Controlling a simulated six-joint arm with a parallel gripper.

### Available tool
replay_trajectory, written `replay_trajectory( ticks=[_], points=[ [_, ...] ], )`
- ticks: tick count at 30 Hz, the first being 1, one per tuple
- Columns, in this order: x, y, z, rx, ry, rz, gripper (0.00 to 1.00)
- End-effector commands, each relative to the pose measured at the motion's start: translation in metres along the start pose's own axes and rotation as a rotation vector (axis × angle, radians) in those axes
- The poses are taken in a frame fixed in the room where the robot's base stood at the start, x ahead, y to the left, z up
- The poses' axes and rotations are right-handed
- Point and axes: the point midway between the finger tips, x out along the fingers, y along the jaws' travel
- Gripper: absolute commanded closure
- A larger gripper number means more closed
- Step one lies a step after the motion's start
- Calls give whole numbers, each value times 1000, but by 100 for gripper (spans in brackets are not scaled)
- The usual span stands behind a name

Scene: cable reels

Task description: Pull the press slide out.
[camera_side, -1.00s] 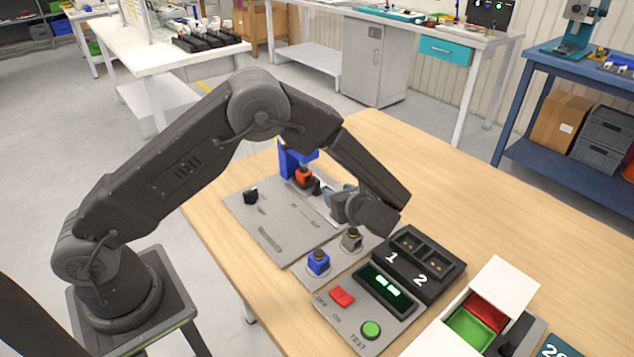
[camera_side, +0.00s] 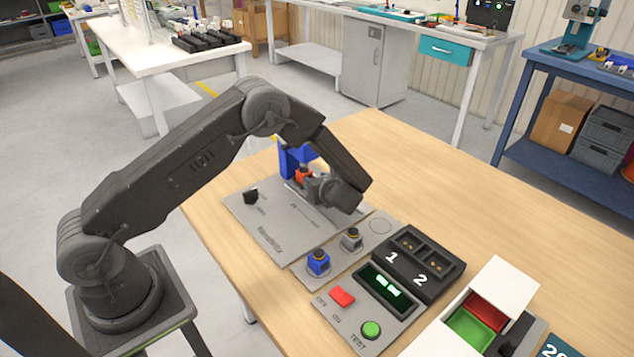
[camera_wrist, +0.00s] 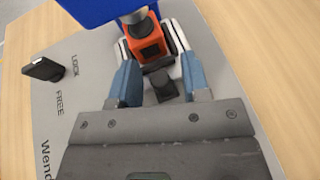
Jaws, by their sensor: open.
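The press has a blue frame (camera_side: 290,158), which also fills the top of the wrist view (camera_wrist: 95,10). An orange block (camera_wrist: 148,42) sits on the press slide under a grey plunger (camera_wrist: 134,15); it shows in the side view too (camera_side: 303,174). A black handle (camera_wrist: 164,86) stands at the slide's near end. My gripper (camera_wrist: 158,68) is open, with one blue finger on each side of the handle, apart from it. The side view hides this handle behind my wrist. A black lever (camera_wrist: 43,68) is on the grey plate near the words LOCK and FREE.
A blue-topped piece (camera_side: 318,262) and a grey one (camera_side: 351,238) stand on a smaller plate in front. A black box marked 1 and 2 (camera_side: 418,262), a panel with a red switch (camera_side: 342,297) and green button (camera_side: 371,329), and a bin (camera_side: 468,330) stand right.

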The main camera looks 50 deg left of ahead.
Motion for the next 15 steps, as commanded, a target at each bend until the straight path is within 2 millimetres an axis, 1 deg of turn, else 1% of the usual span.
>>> replay_trajectory(
  ticks=[7,15],
  points=[
    [0,0,0,0,0,-1,58],
    [0,0,0,0,0,-1,84]
  ],
)
